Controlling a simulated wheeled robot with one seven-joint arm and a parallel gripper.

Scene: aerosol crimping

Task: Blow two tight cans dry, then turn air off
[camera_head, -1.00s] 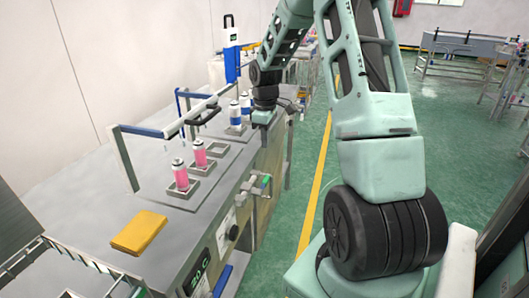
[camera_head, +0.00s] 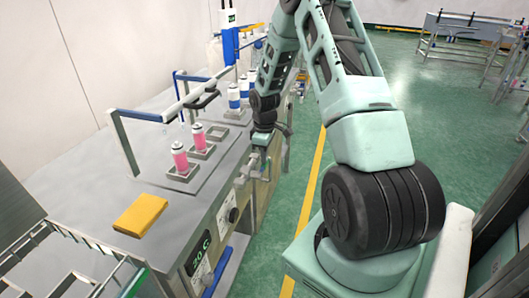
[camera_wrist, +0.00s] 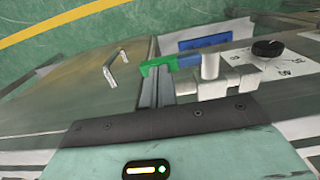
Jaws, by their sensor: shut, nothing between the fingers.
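Two pink cans stand in square holders on the bench: a nearer one (camera_head: 180,158) and a farther one (camera_head: 198,136). Two blue-and-white cans (camera_head: 234,97) stand farther back. My gripper (camera_head: 254,166) is shut and empty, low at the bench's front edge by the valve. In the wrist view its narrow fingers (camera_wrist: 154,85) are close to the lever's green end; I cannot tell whether they touch.
A blue-and-grey rail frame (camera_head: 140,115) spans the bench above the cans. A black knob (camera_head: 233,215) and a display (camera_head: 198,254) are on the bench front. The green floor beside the bench is clear.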

